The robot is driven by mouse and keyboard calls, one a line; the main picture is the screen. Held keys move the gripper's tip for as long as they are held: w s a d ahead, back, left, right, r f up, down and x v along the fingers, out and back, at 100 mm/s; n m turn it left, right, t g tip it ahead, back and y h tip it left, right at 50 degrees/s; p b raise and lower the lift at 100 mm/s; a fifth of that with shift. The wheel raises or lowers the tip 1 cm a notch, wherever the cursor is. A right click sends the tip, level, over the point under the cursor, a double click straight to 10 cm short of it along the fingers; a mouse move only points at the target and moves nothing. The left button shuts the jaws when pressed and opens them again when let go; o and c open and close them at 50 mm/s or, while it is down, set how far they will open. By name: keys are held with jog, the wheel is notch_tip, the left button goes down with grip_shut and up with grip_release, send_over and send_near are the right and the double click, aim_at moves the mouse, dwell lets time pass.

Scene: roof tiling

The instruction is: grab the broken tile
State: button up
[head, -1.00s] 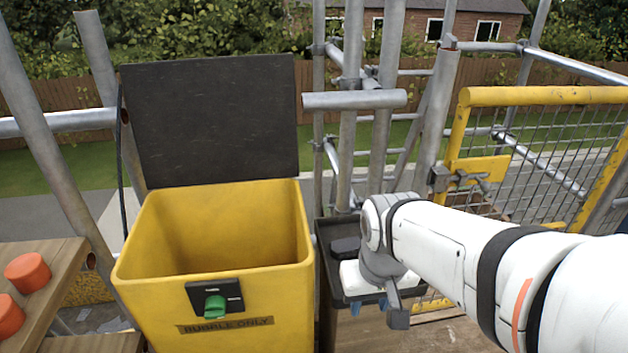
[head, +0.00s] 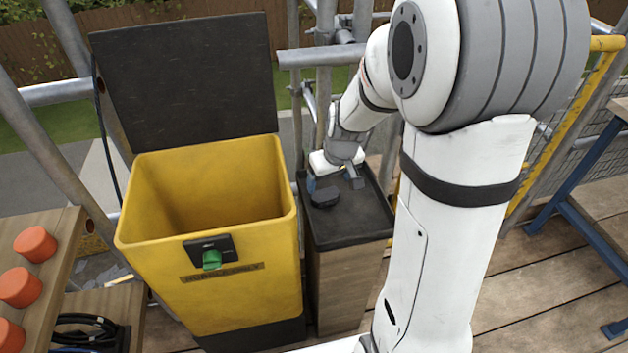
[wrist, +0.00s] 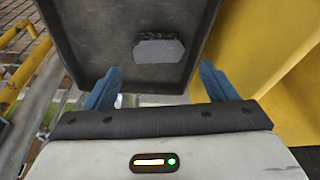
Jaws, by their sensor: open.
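The broken tile is a small dark grey slab (head: 325,197) with one ragged edge. It lies flat in the black tray (head: 372,217) on a wooden stand. In the wrist view the tile (wrist: 158,48) shows near the top middle, ragged edge away from me, with bare tray (wrist: 95,35) around it. My gripper (wrist: 160,80) is open and empty, its two blue fingers apart. The tile lies ahead of the fingertips, roughly centred between them, and does not touch them. In the head view my gripper (head: 335,182) is over the tray, beside the tile.
An open yellow bin (head: 225,290), labelled for rubble, stands left of the tray with its black lid (head: 190,85) raised. Scaffold poles (head: 322,90) rise behind the tray. Orange round pieces (head: 36,244) sit on a wooden bench at left. A yellow-framed mesh gate is at right.

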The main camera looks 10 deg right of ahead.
aim_at(326, 195)
jog(key=b+x, duration=0.1)
jog(key=x, duration=0.6)
jog(key=shift+w+d+f, duration=0.1)
jog(key=shift+w+f, duration=0.15)
jog(key=shift+c, duration=0.6)
jog(key=c, duration=0.6)
